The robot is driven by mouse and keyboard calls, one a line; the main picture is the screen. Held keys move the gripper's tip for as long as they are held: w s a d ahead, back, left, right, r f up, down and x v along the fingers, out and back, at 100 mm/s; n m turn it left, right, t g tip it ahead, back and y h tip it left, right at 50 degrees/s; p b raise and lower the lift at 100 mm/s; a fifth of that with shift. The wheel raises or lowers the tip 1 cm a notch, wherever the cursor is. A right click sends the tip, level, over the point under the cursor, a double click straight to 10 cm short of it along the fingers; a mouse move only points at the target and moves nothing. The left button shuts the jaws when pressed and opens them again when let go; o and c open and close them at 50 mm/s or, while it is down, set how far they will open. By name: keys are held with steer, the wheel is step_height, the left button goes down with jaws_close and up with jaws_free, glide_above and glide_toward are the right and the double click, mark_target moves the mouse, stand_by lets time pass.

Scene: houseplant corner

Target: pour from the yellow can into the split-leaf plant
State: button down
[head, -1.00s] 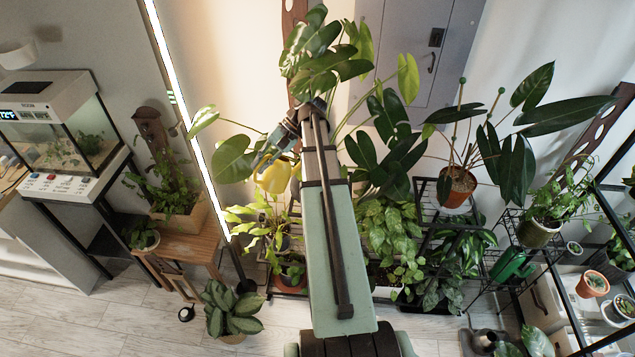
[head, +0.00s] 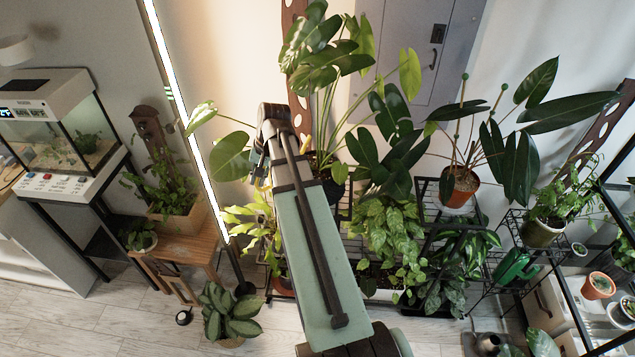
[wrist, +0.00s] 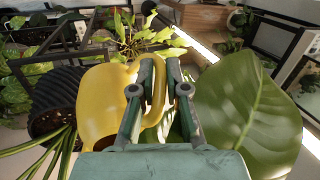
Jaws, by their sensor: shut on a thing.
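My gripper (wrist: 160,85) is shut on the yellow can (wrist: 100,105), with its fingers at the can's handle side. In the head view my arm hides most of the can; a small yellow part (head: 306,143) shows right of the wrist. The split-leaf plant (head: 325,55) stands tall at the back centre, in a dark pot (head: 335,188). In the wrist view that ribbed black pot (wrist: 52,92) is just left of the can, with soil and green stems showing. I cannot tell the can's exact tilt, and no water is visible.
A large leaf (wrist: 245,110) hangs close to the right of my gripper. A trailing plant (head: 385,225) and a dark-leaved plant (head: 390,140) crowd the right. A wooden stool (head: 180,250) and a lit vertical strip (head: 180,110) stand left.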

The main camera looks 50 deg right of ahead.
steer(key=a+r+p, duration=0.1)
steer(key=a, duration=0.1)
steer(key=a+r+p, duration=0.1)
steer(key=a+r, duration=0.1)
steer(key=shift+w+p, duration=0.1)
steer(key=shift+p, duration=0.25)
stand_by(0.8)
